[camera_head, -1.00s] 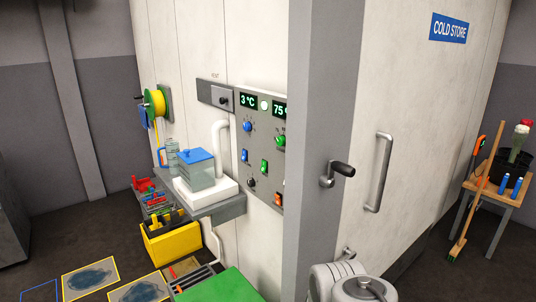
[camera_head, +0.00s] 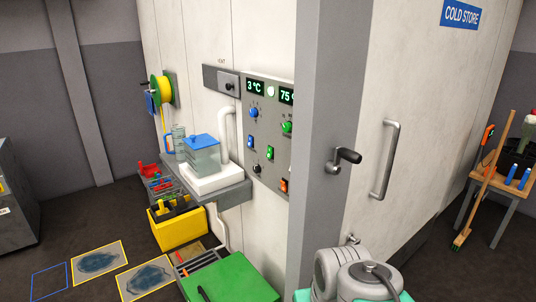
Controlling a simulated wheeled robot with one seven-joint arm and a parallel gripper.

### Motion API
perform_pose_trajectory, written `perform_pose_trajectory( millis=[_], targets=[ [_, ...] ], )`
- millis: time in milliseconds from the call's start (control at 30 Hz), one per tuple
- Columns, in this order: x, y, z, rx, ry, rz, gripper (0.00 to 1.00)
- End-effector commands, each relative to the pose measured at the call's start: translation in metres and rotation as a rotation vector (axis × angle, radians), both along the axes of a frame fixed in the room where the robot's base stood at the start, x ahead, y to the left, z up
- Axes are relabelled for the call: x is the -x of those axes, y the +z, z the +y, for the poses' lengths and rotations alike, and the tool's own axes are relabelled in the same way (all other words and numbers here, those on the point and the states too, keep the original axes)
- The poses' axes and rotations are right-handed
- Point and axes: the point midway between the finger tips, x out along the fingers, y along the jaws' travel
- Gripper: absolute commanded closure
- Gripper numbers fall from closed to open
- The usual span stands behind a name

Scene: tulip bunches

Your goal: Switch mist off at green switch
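The green switch (camera_head: 270,153) is a small rocker on the grey control panel (camera_head: 261,181), on the wall left of the door post. A blue switch (camera_head: 250,142) is to its left and an orange switch (camera_head: 284,185) is lower right. A green knob (camera_head: 286,127) is above it and a blue knob (camera_head: 253,113) is at upper left. Displays read 3 °C and 75, the second partly cut off by the post. Part of my arm shows at the bottom right. My gripper is not in view.
The grey door post (camera_head: 326,150) stands out in front of the panel's right edge. A shelf (camera_head: 228,195) with a blue-lidded water tank (camera_head: 201,155) juts out left of the panel. A green-topped surface (camera_head: 232,280) is below. A black door handle (camera_head: 345,158) sticks out at right.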

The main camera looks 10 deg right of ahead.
Motion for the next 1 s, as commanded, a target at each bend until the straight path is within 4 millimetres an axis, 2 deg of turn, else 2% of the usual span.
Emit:
perform_pose_trajectory(
  millis=[33,267,1000],
  targets=[
    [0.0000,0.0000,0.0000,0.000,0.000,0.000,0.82],
    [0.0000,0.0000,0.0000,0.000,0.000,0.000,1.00],
    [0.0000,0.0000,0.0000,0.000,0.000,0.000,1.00]
  ],
)
